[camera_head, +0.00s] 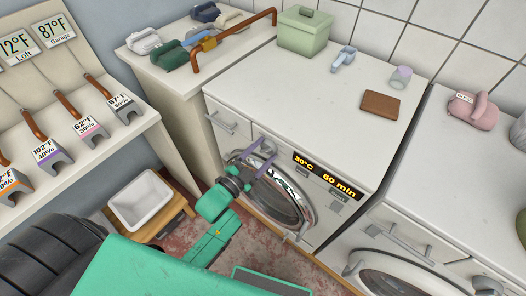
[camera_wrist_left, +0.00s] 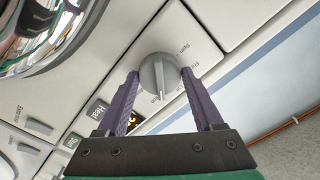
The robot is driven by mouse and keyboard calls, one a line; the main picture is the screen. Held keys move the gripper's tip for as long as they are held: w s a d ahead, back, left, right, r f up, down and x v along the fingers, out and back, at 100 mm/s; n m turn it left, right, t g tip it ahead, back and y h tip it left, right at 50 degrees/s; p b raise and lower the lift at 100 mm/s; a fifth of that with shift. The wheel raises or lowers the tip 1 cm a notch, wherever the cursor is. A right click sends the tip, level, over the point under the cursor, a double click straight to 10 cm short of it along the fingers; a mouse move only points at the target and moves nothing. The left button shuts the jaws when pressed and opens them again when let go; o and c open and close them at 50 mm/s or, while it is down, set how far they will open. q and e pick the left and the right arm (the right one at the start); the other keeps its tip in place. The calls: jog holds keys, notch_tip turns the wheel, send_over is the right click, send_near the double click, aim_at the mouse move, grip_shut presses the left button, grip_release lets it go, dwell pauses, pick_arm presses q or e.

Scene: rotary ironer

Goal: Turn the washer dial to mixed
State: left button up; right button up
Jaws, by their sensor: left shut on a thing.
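The washer (camera_head: 225,95) is the white machine in the middle of the head view, with a round chrome door and a lit display (camera_head: 325,175) reading 30°C and 60 min. Its grey round dial (camera_wrist_left: 158,66) shows in the left wrist view, with a pointer ridge toward the picture's bottom. The printed labels around it are too small to read surely. My left gripper (camera_head: 267,158) is at the washer's front panel, its purple fingers on either side of the dial and shut on it. In the head view the dial is hidden around the fingers. My right gripper is out of view.
The washer's top holds a green box (camera_head: 302,32), a brown block (camera_head: 380,104) and a small cup (camera_head: 401,77). A second machine (camera_head: 408,270) stands to the right. A white basin (camera_head: 140,201) on a wooden stool is at the left.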

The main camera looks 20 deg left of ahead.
pick_arm(q)
jog(key=m+b, duration=0.2)
jog(key=m, duration=0.7)
jog(key=shift+b, duration=0.35)
jog(key=shift+m, duration=0.4)
jog(key=o, duration=1.4)
jog(key=shift+c, duration=0.2)
jog(key=b+v, duration=0.2)
jog(key=v, duration=1.2)
jog(key=shift+s+b, duration=0.35)
jog(key=shift+b, duration=0.05)
